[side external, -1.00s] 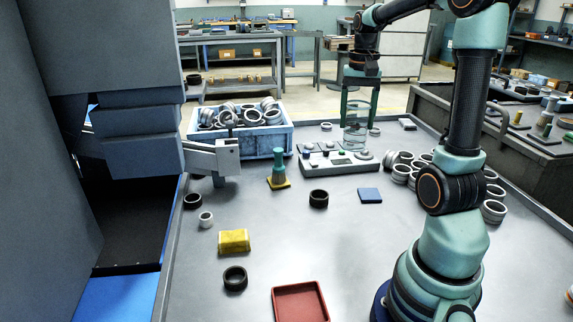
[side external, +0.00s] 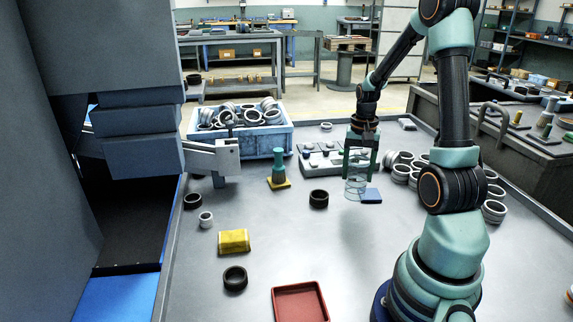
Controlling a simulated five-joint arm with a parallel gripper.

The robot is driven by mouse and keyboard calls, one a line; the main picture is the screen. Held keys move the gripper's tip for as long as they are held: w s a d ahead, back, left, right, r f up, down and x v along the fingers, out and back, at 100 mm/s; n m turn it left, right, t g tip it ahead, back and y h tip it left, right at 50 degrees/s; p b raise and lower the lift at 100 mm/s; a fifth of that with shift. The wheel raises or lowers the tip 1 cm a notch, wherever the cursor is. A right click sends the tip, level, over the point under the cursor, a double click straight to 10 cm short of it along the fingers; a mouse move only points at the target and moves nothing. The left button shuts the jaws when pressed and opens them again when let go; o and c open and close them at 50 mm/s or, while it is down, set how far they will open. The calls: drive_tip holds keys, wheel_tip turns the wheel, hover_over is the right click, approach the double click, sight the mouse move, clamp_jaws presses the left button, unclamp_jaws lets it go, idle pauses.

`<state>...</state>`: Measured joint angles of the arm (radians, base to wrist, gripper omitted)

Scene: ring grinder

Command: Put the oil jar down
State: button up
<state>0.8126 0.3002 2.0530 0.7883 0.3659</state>
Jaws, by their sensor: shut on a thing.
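The oil jar (side external: 356,187) is a clear, glassy jar. My gripper (side external: 358,172) points down and is shut on the upper part of the jar, holding it upright. The jar appears in front of the left part of the small blue pad (side external: 371,196) on the grey table (side external: 310,250). I cannot tell whether its base touches the pad or the table.
A black ring (side external: 318,199) lies left of the jar. A control panel (side external: 320,160) is behind it, and several metal rings (side external: 405,172) are piled to the right. A green-handled tool (side external: 279,170), yellow block (side external: 234,241) and red tray (side external: 300,303) stand farther left and in front. Open table lies between.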

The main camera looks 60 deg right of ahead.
sight(356, 184)
drive_tip(key=shift+f, duration=2)
drive_tip(key=shift+f, duration=0.15)
drive_tip(key=o, duration=1.5)
wheel_tip(356, 184, up, 12)
drive_tip(key=w+a+r+n+t, duration=0.1)
drive_tip(key=a+n, duration=0.3)
drive_tip(key=a, duration=0.4)
drive_tip(key=w+a+r+n+t, duration=0.1)
drive_tip(key=a+r+n, duration=0.3)
drive_tip(key=a, duration=0.5)
drive_tip(key=w+a+r+n+t, duration=0.1)
drive_tip(key=a+r+n+t, duration=0.2)
drive_tip(key=a, duration=0.6)
drive_tip(key=shift+w+n, duration=0.15)
drive_tip(key=shift+n, duration=0.95)
drive_tip(key=shift+o, duration=0.2)
drive_tip(key=shift+a+t, duration=0.3)
drive_tip(key=shift+a, duration=0.2)
